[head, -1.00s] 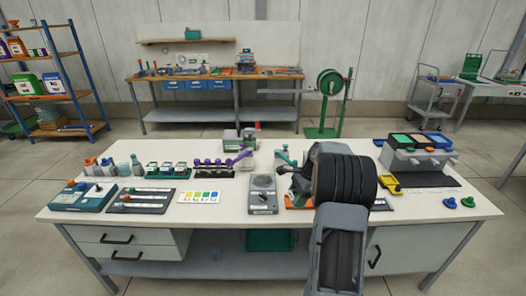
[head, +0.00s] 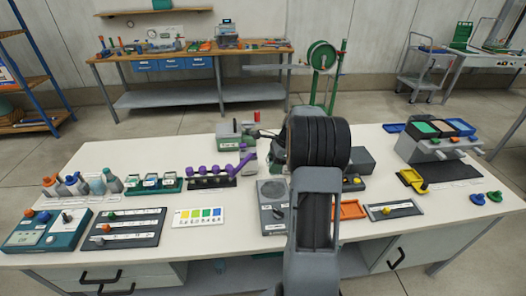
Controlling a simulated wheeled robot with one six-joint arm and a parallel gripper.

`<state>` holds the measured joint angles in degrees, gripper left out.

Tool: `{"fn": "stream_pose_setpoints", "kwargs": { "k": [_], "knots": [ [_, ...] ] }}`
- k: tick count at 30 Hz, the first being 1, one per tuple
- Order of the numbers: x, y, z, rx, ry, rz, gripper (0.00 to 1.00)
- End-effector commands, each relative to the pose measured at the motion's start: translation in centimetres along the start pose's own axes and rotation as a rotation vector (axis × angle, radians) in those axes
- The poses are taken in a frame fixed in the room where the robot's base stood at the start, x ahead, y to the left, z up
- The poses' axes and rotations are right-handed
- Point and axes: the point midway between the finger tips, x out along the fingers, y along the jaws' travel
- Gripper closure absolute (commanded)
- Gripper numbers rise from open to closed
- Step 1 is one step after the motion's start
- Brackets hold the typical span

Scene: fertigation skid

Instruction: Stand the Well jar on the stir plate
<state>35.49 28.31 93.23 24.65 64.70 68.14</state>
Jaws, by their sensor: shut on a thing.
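The grey unit with a round disc on top, which looks like the stir plate (head: 272,193), stands near the middle of the bench, just left of my arm. No jar shows on its disc. A green rack (head: 155,184) on the left holds several small labelled jars; their labels are too small to read. I cannot pick out the Well jar. My forearm and black wrist stand in front of the bench, right of the stir plate. They hide my gripper and anything in it.
A purple-handled row of valves (head: 212,176) and a colour chart (head: 198,216) lie left of the stir plate. An orange tray (head: 350,209) is just right of my arm. A yellow holder (head: 412,180) and a grey unit with coloured tops (head: 440,145) stand farther right.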

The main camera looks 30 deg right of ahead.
Motion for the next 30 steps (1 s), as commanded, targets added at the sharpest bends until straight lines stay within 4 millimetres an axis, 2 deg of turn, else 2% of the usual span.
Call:
{"fn": "stream_pose_setpoints", "kwargs": {
  "k": [8,14,30],
  "knots": [
    [0.3,0.0,-0.7,0.009,0.000,-0.003,0.73],
    [1.4,0.0,-1.1,0.008,0.000,-0.003,0.73],
    [6.5,0.0,-3.0,0.004,0.000,-0.001,0.73]
  ]
}}
